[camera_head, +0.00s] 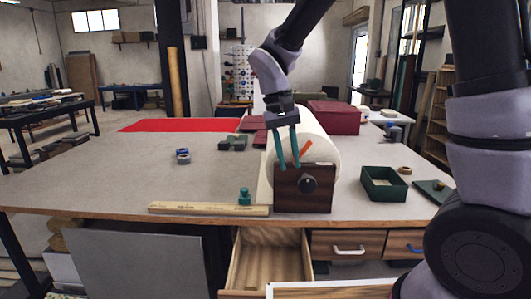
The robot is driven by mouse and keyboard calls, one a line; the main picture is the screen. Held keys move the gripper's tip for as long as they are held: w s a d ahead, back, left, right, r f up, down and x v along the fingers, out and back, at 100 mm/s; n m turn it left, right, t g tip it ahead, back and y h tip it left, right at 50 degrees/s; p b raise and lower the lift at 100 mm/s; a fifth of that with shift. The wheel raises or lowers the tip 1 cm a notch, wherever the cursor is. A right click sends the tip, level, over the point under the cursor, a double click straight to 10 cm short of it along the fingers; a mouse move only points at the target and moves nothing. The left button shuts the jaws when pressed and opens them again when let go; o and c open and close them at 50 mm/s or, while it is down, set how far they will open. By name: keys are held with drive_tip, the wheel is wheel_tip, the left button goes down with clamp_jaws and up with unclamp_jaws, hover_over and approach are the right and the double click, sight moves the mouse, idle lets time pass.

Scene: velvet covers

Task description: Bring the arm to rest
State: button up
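My arm reaches in from the upper right of the head view and bends down over the table. My gripper (289,166) points downward with its two teal fingers apart and nothing visible between them, so it looks open. It hangs in front of a large white roll (322,140), above or near the wooden end block (290,203) with a dark knob. I cannot tell whether the fingertips touch the block or the roll. An orange strip (304,149) shows against the roll, just right of the fingers.
A drawer (268,262) stands open below. The table's left half is mostly clear.

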drive_tip(key=s+d+r+m+t+y, duration=0.2)
drive_tip(key=s+d+r+t, duration=0.1)
drive_tip(key=d+r, duration=0.5)
drive_tip(key=s+d+r+m+t+y, duration=0.2)
drive_tip(key=d+r, duration=0.5)
drive_tip(key=d, duration=0.4)
drive_tip(key=s+m+t, duration=0.1)
drive_tip(key=s+t, duration=0.1)
drive_tip(key=t, duration=0.1)
drive_tip(key=shift+s+r, duration=0.25)
drive_tip(key=shift+r, duration=0.15)
